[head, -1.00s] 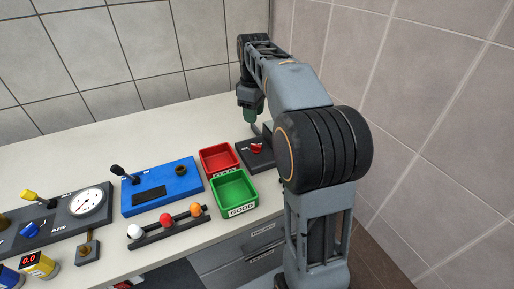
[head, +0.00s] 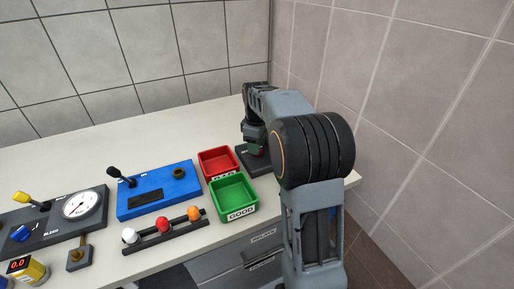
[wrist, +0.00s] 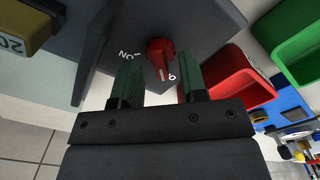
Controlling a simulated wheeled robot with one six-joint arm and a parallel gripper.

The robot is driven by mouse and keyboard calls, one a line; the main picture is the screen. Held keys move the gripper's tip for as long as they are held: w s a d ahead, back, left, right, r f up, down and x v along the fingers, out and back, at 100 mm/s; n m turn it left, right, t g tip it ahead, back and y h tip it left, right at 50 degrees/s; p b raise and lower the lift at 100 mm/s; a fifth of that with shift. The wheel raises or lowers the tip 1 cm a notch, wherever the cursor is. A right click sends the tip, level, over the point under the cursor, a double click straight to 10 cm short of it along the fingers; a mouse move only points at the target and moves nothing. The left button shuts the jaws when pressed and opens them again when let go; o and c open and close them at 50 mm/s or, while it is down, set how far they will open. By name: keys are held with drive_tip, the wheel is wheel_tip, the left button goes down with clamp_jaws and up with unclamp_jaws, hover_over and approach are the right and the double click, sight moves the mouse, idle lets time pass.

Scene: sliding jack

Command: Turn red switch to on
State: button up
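The red switch (wrist: 160,50) is a round knob on a dark panel (wrist: 195,25), seen in the wrist view. The word ON is printed to its left, and a partly hidden label starting with O is below right. The knob's white mark points down toward that partly hidden label. My gripper (wrist: 159,68) is open, with one green finger on each side of the knob's lower part; I cannot tell whether they touch it. In the head view my gripper (head: 255,150) is over the dark panel (head: 246,164) and hides the knob.
A red bin (head: 218,163) and a green bin (head: 232,197) stand just left of the panel. A blue box with a black lever (head: 160,190) and a rack of coloured balls (head: 165,233) are further left. A tiled wall stands close on the right.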

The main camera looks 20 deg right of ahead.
drive_tip(key=shift+f, duration=0.5)
drive_tip(key=shift+c, duration=0.3)
